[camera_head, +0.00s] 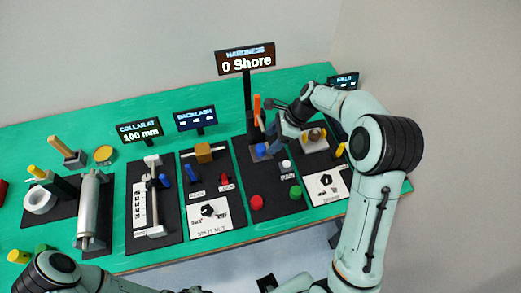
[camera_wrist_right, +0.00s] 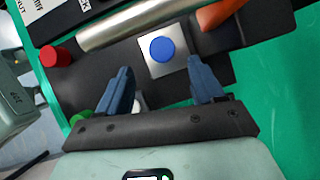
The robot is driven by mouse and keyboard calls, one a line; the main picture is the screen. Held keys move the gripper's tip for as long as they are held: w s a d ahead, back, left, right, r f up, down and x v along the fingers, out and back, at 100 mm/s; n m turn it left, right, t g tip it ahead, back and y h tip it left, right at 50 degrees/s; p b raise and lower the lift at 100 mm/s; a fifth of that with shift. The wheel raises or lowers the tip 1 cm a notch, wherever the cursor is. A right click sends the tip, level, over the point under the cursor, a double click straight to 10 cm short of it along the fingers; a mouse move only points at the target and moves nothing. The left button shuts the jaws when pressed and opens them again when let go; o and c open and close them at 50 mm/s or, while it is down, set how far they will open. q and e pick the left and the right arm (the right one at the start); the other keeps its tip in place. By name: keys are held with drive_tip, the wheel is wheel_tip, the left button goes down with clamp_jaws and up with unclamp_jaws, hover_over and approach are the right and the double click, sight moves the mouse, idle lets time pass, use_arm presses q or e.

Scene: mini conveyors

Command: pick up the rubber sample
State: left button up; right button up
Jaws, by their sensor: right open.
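The blue round disc (camera_wrist_right: 162,48), which may be the rubber sample, lies on a square silver plate (camera_wrist_right: 180,65) in the right wrist view. In the head view it shows as a small blue patch (camera_head: 261,150) below the hardness display. My right gripper (camera_wrist_right: 160,75) is open, its two blue fingers on either side of the plate's near edge, with nothing held. In the head view the right gripper (camera_head: 273,138) is over the hardness station and partly hides it. I cannot tell its height above the disc. My left gripper is not in view.
A silver cylinder (camera_wrist_right: 140,22) and an orange part (camera_wrist_right: 222,12) lie close beyond the disc. A white-topped knob (camera_head: 285,167), a red knob (camera_head: 257,202) and a green knob (camera_head: 295,192) stand nearby. The hardness display (camera_head: 246,60) reads 0 Shore. Other stations fill the green table (camera_head: 120,95).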

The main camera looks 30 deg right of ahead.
sight(262, 147)
drive_tip(key=x, duration=0.5)
drive_tip(key=shift+w+a+f, duration=0.25)
drive_tip(key=shift+w, duration=0.05)
drive_tip(key=c, duration=1.2)
drive_tip(key=shift+r, duration=0.1)
